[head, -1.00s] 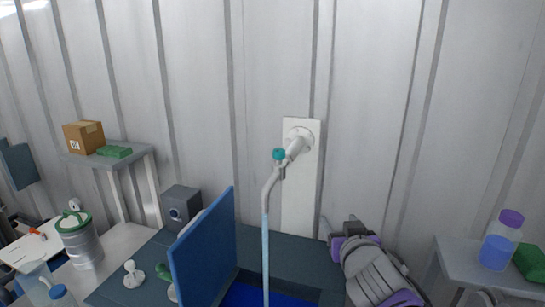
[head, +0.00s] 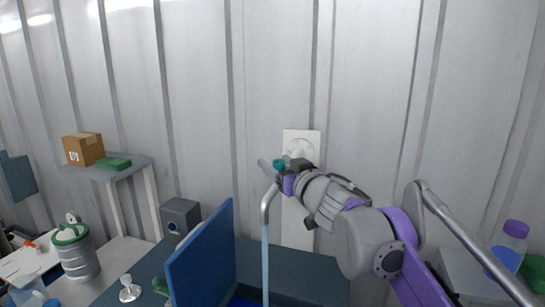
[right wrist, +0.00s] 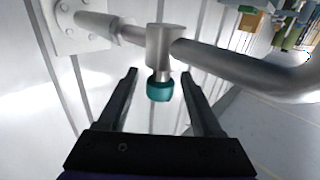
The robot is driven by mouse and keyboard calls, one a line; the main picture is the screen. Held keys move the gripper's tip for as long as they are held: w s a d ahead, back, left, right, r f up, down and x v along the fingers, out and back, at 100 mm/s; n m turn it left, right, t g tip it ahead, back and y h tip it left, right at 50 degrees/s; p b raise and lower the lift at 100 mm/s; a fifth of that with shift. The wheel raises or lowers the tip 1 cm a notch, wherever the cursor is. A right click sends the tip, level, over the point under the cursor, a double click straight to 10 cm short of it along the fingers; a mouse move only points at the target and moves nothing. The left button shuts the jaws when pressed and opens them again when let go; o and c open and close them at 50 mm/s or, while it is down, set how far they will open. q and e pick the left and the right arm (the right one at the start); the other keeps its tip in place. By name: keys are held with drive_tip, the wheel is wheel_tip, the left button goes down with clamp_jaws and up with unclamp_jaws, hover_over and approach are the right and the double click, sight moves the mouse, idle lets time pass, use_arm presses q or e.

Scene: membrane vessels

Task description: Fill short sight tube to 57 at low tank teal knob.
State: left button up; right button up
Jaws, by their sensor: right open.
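The teal knob (head: 279,165) sits on a grey tap fixed to a white wall plate (head: 298,222). In the right wrist view the teal knob (right wrist: 160,88) lies between the two fingers, with a gap on each side. My right gripper (head: 279,172) is open around it; it also shows in the right wrist view (right wrist: 158,90). A light blue stream (head: 265,262) hangs from the tap's curved spout (head: 268,203) down behind the blue panel. No sight tube or scale mark can be made out. My left gripper is not in view.
A blue upright panel (head: 202,258) stands left of the stream. A grey speaker-like box (head: 180,219), a green-lidded can (head: 77,254) and a shelf (head: 135,166) with a cardboard box (head: 83,149) are further left. A purple-capped bottle (head: 510,243) stands at the right.

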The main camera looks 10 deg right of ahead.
drive_tip(key=x, duration=0.2)
drive_tip(key=shift+w+a, duration=0.15)
drive_tip(key=shift+w, duration=0.1)
clamp_jaws()
